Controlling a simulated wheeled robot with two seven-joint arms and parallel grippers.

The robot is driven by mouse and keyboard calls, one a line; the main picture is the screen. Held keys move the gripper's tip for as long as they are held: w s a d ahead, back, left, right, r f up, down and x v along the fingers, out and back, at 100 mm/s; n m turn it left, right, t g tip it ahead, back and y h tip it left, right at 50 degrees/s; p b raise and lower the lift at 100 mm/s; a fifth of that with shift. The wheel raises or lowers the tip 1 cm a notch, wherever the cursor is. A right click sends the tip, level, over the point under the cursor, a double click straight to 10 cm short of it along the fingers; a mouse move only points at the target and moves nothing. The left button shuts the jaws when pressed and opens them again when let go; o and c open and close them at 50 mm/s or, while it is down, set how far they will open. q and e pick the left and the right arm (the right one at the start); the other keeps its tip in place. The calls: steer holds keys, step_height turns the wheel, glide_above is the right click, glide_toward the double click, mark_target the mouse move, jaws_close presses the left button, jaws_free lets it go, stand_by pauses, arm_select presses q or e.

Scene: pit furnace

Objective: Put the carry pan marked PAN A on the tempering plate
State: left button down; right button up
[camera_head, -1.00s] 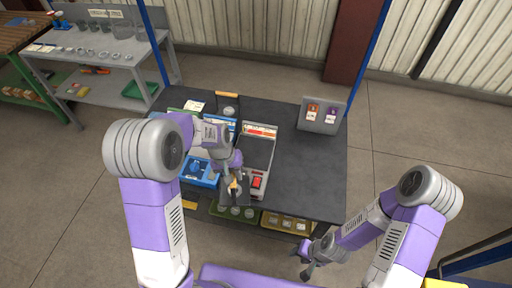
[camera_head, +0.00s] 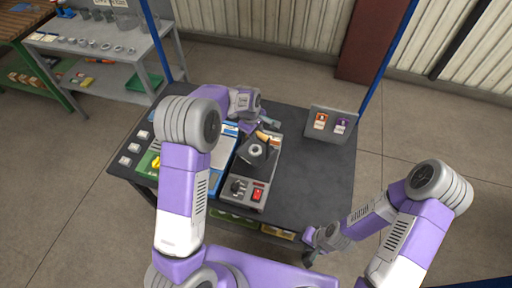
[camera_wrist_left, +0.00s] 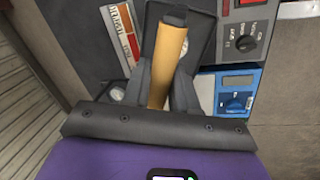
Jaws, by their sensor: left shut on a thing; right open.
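The carry pan (camera_head: 256,153) is dark and square-cornered, with a wooden handle and a small grey piece in its middle. Its PAN A mark is not readable. My left gripper (camera_head: 268,127) is shut on the wooden handle, which also shows between its fingers in the left wrist view (camera_wrist_left: 168,65). The pan is over the tempering plate (camera_head: 243,197), a grey unit with a red switch and black knob; I cannot tell whether it touches. The plate's control end shows in the left wrist view (camera_wrist_left: 245,40). My right gripper (camera_head: 312,250) is open and empty off the table's front.
A blue-framed device (camera_head: 216,178) stands just left of the plate; it also shows in the left wrist view (camera_wrist_left: 236,98). A grey stand with two tags (camera_head: 330,124) is at the back right. The black table (camera_head: 308,188) is clear right of the plate.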

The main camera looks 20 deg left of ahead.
arm_select(q)
glide_above(256, 152)
step_height(256, 152, down, 6)
steer(key=shift+a+f, duration=0.1)
steer(key=shift+w+f, duration=0.1)
steer(key=shift+f, duration=0.05)
steer(key=shift+b, duration=0.3)
steer(key=shift+f, duration=0.15)
steer(key=c, duration=0.9)
jaws_free()
